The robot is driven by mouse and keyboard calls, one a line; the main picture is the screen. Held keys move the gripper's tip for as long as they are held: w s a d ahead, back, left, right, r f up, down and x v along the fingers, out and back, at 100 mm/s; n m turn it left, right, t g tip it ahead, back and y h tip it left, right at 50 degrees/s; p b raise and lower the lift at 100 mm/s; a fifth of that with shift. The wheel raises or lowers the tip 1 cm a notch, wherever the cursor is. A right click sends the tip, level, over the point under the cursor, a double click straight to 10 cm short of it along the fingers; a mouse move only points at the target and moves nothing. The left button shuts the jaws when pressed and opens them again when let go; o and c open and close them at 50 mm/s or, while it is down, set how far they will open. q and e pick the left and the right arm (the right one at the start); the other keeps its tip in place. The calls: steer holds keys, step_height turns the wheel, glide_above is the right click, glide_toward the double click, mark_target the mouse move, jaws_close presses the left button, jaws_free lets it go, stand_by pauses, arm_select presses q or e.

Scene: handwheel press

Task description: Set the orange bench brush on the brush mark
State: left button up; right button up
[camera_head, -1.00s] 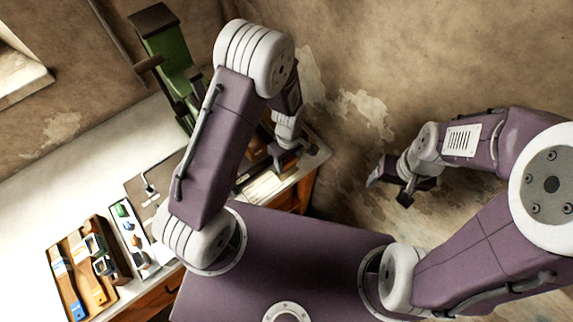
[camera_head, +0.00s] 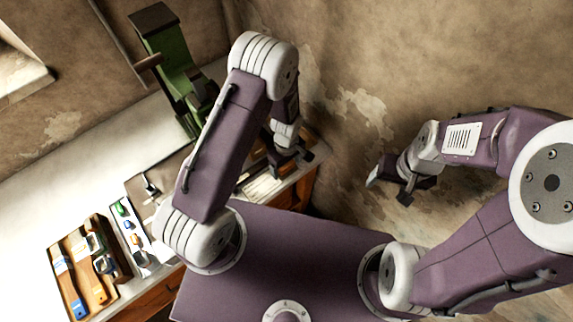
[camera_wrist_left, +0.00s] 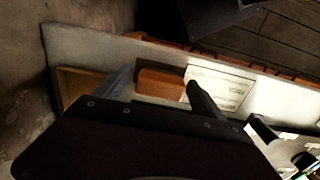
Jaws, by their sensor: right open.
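In the left wrist view an orange-brown block (camera_wrist_left: 160,83), perhaps the bench brush, shows between the fingertips of my left gripper (camera_wrist_left: 160,78). The fingers are apart, one close to each side of the block. I cannot tell whether they touch it. In the head view my left gripper (camera_head: 287,156) is low over the bench's far right end, partly behind its own arm. My right gripper (camera_head: 408,187) is open and empty, away from the bench at the right. A pale card (camera_wrist_left: 222,88) with dark lettering lies beside the block; I cannot read it or identify the brush mark.
A green press (camera_head: 172,70) stands at the back of the bench. A wooden tray (camera_head: 70,300) at the left holds blue- and orange-ended tools. A pale strip (camera_head: 127,228) with small coloured items lies beside it. The bench's left rear (camera_head: 50,190) is clear.

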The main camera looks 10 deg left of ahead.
mark_target(287, 165)
arm_select(q)
steer(key=shift+r, duration=0.7)
step_height(287, 165, up, 11)
stand_by(0.3)
